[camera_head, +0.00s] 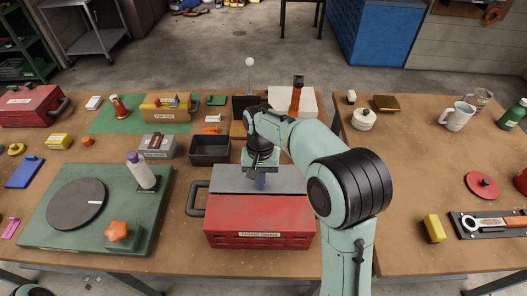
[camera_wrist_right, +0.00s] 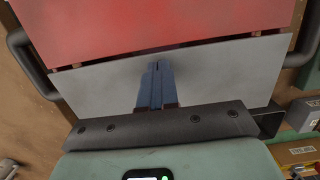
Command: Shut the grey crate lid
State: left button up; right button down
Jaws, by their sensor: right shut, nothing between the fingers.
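The red crate (camera_head: 258,215) stands at the middle front of the table, with a dark handle on its left side. Its grey lid (camera_head: 225,180) lies nearly flat behind the red top panel. In the right wrist view the grey lid (camera_wrist_right: 225,72) borders the red panel (camera_wrist_right: 150,22), with a narrow dark seam between them. My right gripper (camera_head: 260,186) is shut and empty, pointing down over the middle of the lid. Its blue fingertips (camera_wrist_right: 156,66) are near the seam; I cannot tell if they touch. My left gripper is not in view.
A black open bin (camera_head: 210,150) and a grey box (camera_head: 157,146) stand behind the crate. A green board (camera_head: 50,225) with a dark disc lies left. A white box (camera_head: 310,105) stands behind my arm. A yellow block (camera_head: 434,228) lies on the right table.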

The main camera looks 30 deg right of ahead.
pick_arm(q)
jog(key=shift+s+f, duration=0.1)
pick_arm(e)
jog(key=shift+f, duration=0.15)
notch_tip(320, 180, up, 3)
jog(key=shift+r+p, duration=0.15)
jog(key=shift+p, duration=0.5)
jog(key=shift+w+r, duration=0.2)
jog(key=shift+r, duration=0.15)
jog(key=shift+s+r, duration=0.2)
jog(key=shift+r, duration=0.55)
jog(key=shift+s+r, duration=0.15)
jog(key=shift+r, duration=0.6)
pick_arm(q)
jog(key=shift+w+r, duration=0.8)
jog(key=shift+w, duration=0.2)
pick_arm(e)
jog(key=shift+w, duration=0.15)
jog(key=shift+r, duration=0.1)
notch_tip(320, 180, up, 13)
jog(key=w+d, duration=0.1)
jog(key=shift+w, duration=0.4)
